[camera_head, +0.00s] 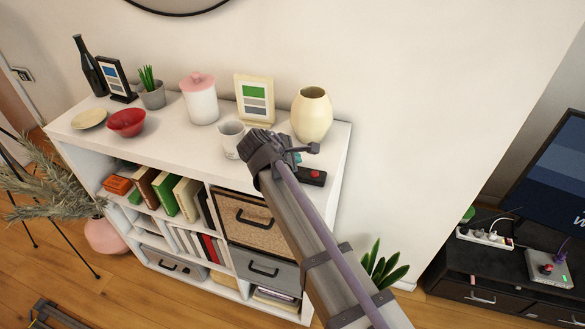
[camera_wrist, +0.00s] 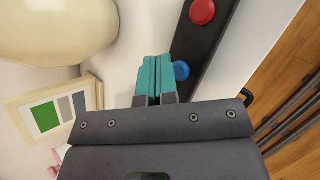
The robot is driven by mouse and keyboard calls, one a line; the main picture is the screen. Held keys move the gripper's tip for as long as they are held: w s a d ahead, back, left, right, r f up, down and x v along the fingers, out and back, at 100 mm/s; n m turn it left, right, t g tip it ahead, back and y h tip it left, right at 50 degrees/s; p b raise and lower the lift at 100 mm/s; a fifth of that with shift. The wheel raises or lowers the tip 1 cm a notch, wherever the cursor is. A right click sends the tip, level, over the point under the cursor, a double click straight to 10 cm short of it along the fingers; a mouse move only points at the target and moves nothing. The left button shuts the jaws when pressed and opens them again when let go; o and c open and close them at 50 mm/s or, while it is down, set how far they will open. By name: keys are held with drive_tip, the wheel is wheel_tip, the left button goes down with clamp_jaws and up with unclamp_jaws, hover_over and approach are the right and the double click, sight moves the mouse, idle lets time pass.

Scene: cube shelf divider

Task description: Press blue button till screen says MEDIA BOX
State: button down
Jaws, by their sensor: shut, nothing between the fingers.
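A black control box (camera_head: 312,179) lies on the white shelf top near its right end. It has a red button (camera_head: 316,174), also seen in the wrist view (camera_wrist: 202,12), and a blue button (camera_wrist: 181,71) seen in the wrist view; my arm hides the blue one in the head view. My gripper (camera_wrist: 156,60) is shut and empty, its teal fingertips just left of the blue button in the wrist view. Whether they touch it I cannot tell. A dark blue screen (camera_head: 552,178) at the right edge shows part of a "W"; the rest is cut off.
A cream vase (camera_head: 311,115), white mug (camera_head: 231,137) and picture frame (camera_head: 254,99) stand close by my gripper. A lidded jar (camera_head: 199,101) and red bowl (camera_head: 127,122) are farther left. A grey box (camera_head: 549,268) sits on the black TV stand.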

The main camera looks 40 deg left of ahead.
idle(0.5)
drive_tip(key=shift+f+b, duration=0.4)
drive_tip(key=shift+b, duration=0.05)
drive_tip(key=shift+f+b, duration=0.45)
drive_tip(key=shift+f, duration=0.05)
idle(0.4)
drive_tip(key=shift+r, duration=0.1)
drive_tip(key=shift+r+p, duration=0.85)
drive_tip(key=shift+p, duration=0.1)
wheel_tip(320, 180, up, 5)
drive_tip(key=p, duration=0.5)
drive_tip(key=shift+r, duration=0.1)
idle(0.4)
